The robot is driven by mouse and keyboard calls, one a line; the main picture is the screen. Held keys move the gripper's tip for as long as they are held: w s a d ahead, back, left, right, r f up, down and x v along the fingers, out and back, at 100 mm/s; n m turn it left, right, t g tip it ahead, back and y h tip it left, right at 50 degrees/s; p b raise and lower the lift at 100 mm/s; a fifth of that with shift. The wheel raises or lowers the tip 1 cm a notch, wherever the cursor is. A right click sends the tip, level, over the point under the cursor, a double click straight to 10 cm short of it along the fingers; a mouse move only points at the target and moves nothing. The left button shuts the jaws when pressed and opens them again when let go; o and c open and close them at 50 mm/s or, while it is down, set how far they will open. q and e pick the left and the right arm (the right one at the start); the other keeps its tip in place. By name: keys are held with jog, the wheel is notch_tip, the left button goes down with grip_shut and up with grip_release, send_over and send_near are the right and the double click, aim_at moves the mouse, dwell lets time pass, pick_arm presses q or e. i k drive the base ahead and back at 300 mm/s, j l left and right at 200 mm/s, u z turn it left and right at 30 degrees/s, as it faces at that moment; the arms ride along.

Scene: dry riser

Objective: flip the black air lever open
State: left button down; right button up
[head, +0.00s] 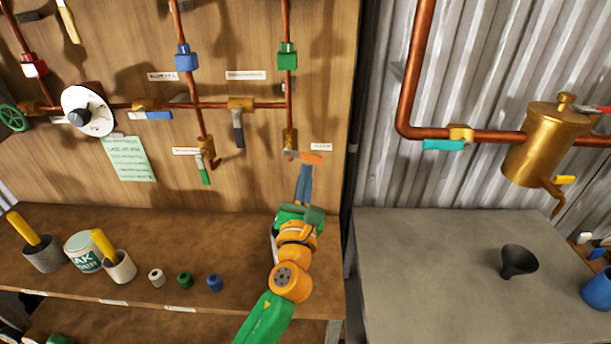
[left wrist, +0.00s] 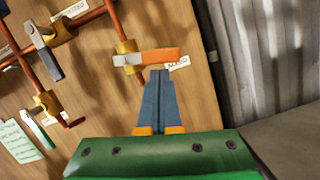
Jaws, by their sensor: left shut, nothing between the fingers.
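A lever with a dark, black-looking handle (head: 238,130) hangs down from a brass valve (head: 240,103) on the horizontal copper pipe. In the left wrist view this dark handle (left wrist: 47,64) is at the upper left. My left gripper (head: 306,167) is shut and empty, pointing up towards the board, to the right of and below the dark lever. Its fingertips (left wrist: 158,74) are just below an orange lever (left wrist: 152,55), which points right from another brass valve. The orange lever also shows in the head view (head: 311,158). I cannot tell whether the fingertips touch it. My right gripper is out of view.
A green-handled valve lever (head: 205,174) hangs left of my left gripper. Blue (head: 187,58) and green (head: 287,56) fittings sit on the upright pipes. A wooden shelf (head: 190,245) with cups and small spools lies below. A grey table (head: 420,270) bears a black funnel (head: 518,262).

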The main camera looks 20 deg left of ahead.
aim_at(238, 131)
jog(key=k+l, duration=0.55)
jog(key=k, duration=0.3)
